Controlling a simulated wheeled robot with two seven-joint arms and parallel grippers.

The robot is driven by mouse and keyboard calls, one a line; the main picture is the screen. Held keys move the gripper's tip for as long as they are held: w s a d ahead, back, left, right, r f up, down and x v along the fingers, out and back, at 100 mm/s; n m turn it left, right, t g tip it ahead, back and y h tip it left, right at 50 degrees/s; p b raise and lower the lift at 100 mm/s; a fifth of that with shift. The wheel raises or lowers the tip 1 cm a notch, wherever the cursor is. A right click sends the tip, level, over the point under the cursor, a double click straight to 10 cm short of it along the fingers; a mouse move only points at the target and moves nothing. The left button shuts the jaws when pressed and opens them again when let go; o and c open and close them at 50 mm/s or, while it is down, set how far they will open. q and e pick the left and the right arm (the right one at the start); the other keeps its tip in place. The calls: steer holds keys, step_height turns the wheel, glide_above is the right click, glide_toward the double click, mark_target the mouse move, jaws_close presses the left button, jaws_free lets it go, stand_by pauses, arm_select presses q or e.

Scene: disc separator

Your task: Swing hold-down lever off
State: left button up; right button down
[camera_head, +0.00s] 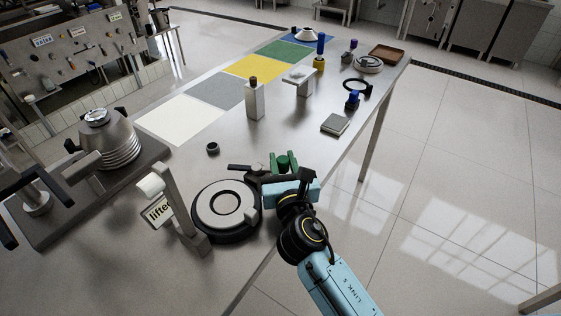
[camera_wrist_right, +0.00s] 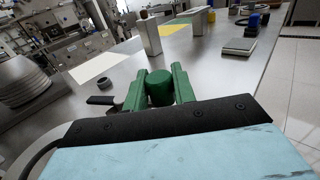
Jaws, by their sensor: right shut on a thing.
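My right gripper (camera_head: 284,160) is over the near right edge of the steel table, with its green fingers pointing away from me. It is shut on a green cylindrical piece (camera_wrist_right: 159,88), which sits between the fingers in the right wrist view. A dark flat handle (camera_head: 239,167) lies just left of the fingers; I cannot tell if it joins the green piece. The ridged metal separator bowl (camera_head: 120,139) stands on a dark base at the left, away from the gripper. A pale bar (camera_head: 82,163) projects beside it. I cannot identify the hold-down lever for certain.
A round black-rimmed disc (camera_head: 226,230) and an upright post with a "lifter" sign (camera_head: 157,213) stand close left of my right gripper. A small dark ring (camera_head: 212,148) lies beyond. Coloured mats and several small parts occupy the far table. A grey block (camera_head: 335,123) lies near the right edge.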

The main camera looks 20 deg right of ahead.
arm_select(q)
steer(key=shift+w, duration=0.15)
arm_select(e)
steer(key=c, duration=1.2)
jaws_free()
arm_select(q)
steer(key=shift+w+d, duration=0.1)
arm_select(e)
steer(key=shift+o, duration=0.3)
steer(key=shift+s, duration=0.5)
arm_select(q)
steer(key=shift+a+f, duration=0.25)
steer(key=shift+a, duration=0.25)
arm_select(e)
steer(key=s+a, duration=0.1)
steer(key=s, duration=1.1)
steer(key=shift+s+a, duration=0.2)
